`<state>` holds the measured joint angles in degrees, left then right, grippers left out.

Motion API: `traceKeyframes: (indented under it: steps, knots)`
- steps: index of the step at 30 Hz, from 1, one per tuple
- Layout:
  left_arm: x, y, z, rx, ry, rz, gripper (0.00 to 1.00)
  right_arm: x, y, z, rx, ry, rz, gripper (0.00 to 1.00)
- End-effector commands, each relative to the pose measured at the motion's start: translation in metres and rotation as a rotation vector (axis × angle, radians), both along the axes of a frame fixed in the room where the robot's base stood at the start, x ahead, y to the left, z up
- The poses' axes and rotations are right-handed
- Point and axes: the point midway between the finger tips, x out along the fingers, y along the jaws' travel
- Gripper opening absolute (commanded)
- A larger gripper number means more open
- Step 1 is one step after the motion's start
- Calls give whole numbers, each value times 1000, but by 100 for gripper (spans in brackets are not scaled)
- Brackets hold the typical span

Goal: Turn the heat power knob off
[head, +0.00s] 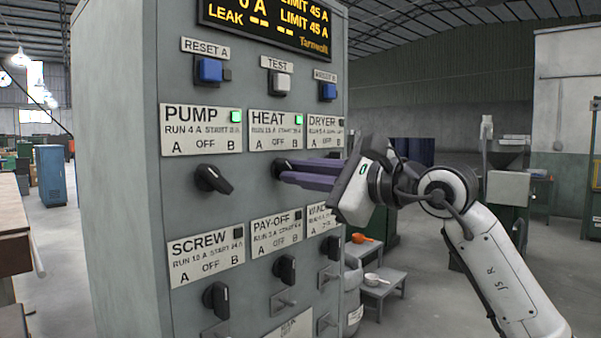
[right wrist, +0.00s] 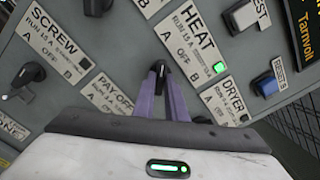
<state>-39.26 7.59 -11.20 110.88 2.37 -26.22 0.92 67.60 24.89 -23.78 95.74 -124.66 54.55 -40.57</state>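The HEAT label plate (head: 276,130) is on the grey panel, with a lit green lamp (head: 299,119) at its upper right corner. The black heat knob (head: 280,168) sits below it, partly hidden behind my fingers. My right gripper (head: 287,170) reaches in from the right with its purple fingers at this knob. In the right wrist view the heat knob (right wrist: 160,72) is between the two fingertips, with no clear gap on either side. The HEAT plate (right wrist: 193,38) also shows there. My left gripper is in neither view.
The pump knob (head: 212,180) is close on the left, under a lit PUMP lamp (head: 235,116). The dryer knob is mostly hidden by my gripper. The screw knob (head: 217,298) and pay-off knob (head: 285,269) are in the row below. A grey step stool (head: 384,288) stands beyond the panel.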

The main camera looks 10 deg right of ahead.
Motion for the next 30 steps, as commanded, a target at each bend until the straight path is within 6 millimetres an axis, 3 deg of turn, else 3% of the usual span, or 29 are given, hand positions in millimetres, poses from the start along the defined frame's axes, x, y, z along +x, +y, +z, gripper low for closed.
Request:
traceKeyframes:
  steps: [14, 30]
  knots:
    - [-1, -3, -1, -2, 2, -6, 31, 0, 0, 0, 49, 39, 1, 0]
    - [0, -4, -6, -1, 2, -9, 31, -1, 1, 0, 378, 294, 1, 0]
